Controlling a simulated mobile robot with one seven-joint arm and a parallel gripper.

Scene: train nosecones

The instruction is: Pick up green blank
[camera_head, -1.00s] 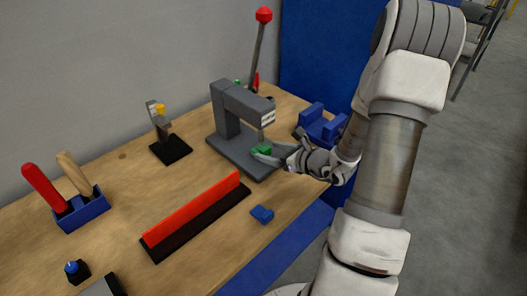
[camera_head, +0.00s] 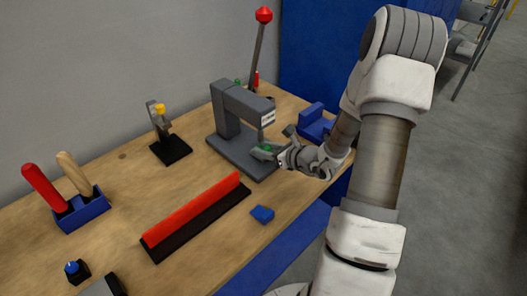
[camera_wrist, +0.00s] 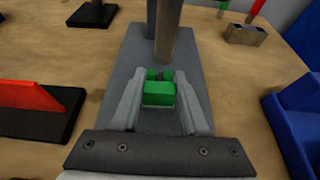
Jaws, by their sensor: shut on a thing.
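The green blank (camera_wrist: 159,93) is a small bright green block on the grey base of the press (camera_wrist: 140,52). In the wrist view it sits between the two fingers of my gripper (camera_wrist: 160,98), which are shut on it. In the head view the gripper (camera_head: 266,153) reaches in from the right under the press head, and only a little of the green blank (camera_head: 267,148) shows. The press (camera_head: 234,110) stands upright with its ram just beyond the blank. I cannot tell whether the blank touches the base.
A red-and-black bar (camera_head: 197,216) and a small blue block (camera_head: 262,214) lie left and front of the press. A blue fixture (camera_head: 314,122) stands close right. A blue holder with two handles (camera_head: 82,209) and a black stand (camera_head: 170,150) are farther left. The press lever (camera_head: 258,57) rises behind.

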